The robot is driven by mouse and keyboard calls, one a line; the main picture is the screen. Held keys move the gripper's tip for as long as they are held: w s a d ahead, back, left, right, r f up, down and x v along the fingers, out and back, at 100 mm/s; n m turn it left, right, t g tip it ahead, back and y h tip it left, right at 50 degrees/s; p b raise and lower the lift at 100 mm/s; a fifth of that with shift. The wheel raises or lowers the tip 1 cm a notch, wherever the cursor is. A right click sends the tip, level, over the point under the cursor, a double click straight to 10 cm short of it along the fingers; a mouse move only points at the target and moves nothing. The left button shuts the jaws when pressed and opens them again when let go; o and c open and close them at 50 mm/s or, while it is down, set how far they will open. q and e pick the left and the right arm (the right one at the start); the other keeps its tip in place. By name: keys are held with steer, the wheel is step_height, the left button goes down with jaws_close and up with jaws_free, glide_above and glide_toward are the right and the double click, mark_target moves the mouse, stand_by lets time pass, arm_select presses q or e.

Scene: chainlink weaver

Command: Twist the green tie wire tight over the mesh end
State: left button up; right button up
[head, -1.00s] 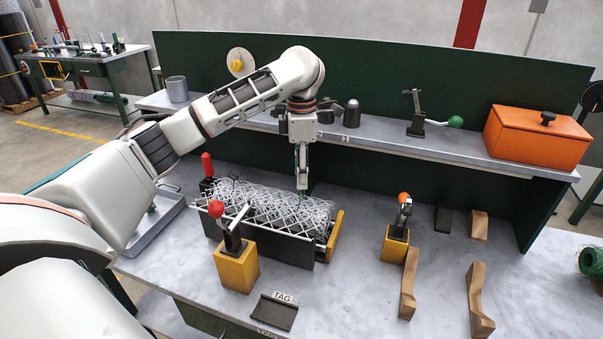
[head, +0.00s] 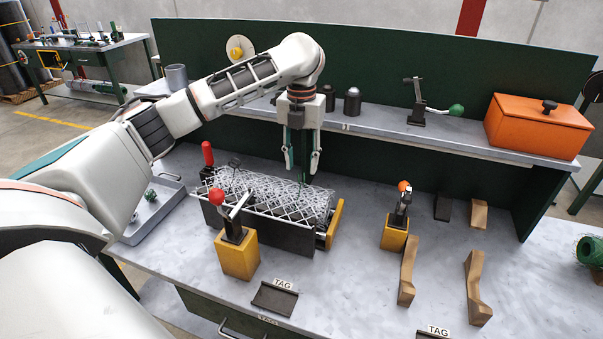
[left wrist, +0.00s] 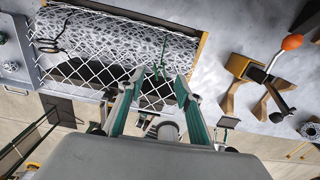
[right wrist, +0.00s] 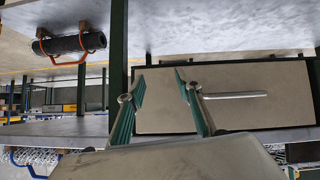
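The grey wire mesh (head: 262,198) lies as a roll in a dark cradle on the bench; it also shows in the left wrist view (left wrist: 105,45). The thin green tie wire (left wrist: 162,58) stands up at the mesh's right end. My left gripper (head: 302,168) is open, pointing down just above that end, with its fingers on either side of the wire in the picture. I cannot tell whether they touch it. In the left wrist view, the left gripper (left wrist: 160,80) is empty. My right gripper (right wrist: 157,88) is open and empty, and shows only in the right wrist view.
A red-knobbed clamp on a yellow block (head: 238,258) stands in front of the mesh. An orange-knobbed clamp (head: 396,232) stands to the right. The shelf behind carries an orange box (head: 538,128). Bench space between the mesh and the orange-knobbed clamp is clear.

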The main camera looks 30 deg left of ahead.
mark_target(302, 182)
arm_select(q)
steer(key=n, duration=1.6)
steer(key=shift+n, duration=0.3)
steer(key=n, duration=0.5)
steer(key=shift+n, duration=0.3)
steer(key=n, duration=0.3)
steer(key=shift+n, duration=0.4)
steer(key=n, duration=0.4)
steer(key=shift+n, duration=0.4)
steer(key=n, duration=0.3)
steer(key=shift+n, duration=0.4)
steer(key=n, duration=0.4)
steer(key=shift+n, duration=0.7)
step_height(302, 182, down, 4)
steer(key=shift+f, duration=0.1)
